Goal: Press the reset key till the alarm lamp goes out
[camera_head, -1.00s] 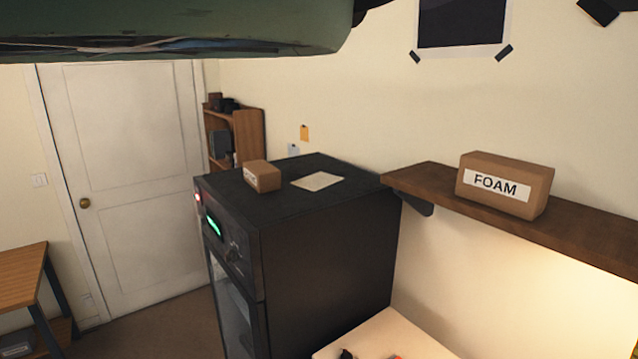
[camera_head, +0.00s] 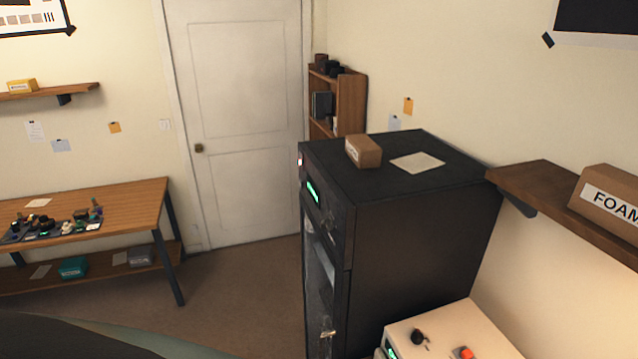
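A black cabinet (camera_head: 420,250) stands right of the door. Its narrow front, seen at a steep angle, has a small green-lit display (camera_head: 312,192). A cream-coloured unit (camera_head: 480,335) at the bottom right has a black knob (camera_head: 418,337) and an orange-red button (camera_head: 464,353) on top. I cannot tell which control is the reset key. My gripper is not in view.
A wooden table (camera_head: 140,205) with small parts stands at the left, with a shelf below. A wall shelf (camera_head: 525,183) carries a FOAM box (camera_head: 610,200) at the right. Carpet floor (camera_head: 235,285) is clear before the white door (camera_head: 240,120).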

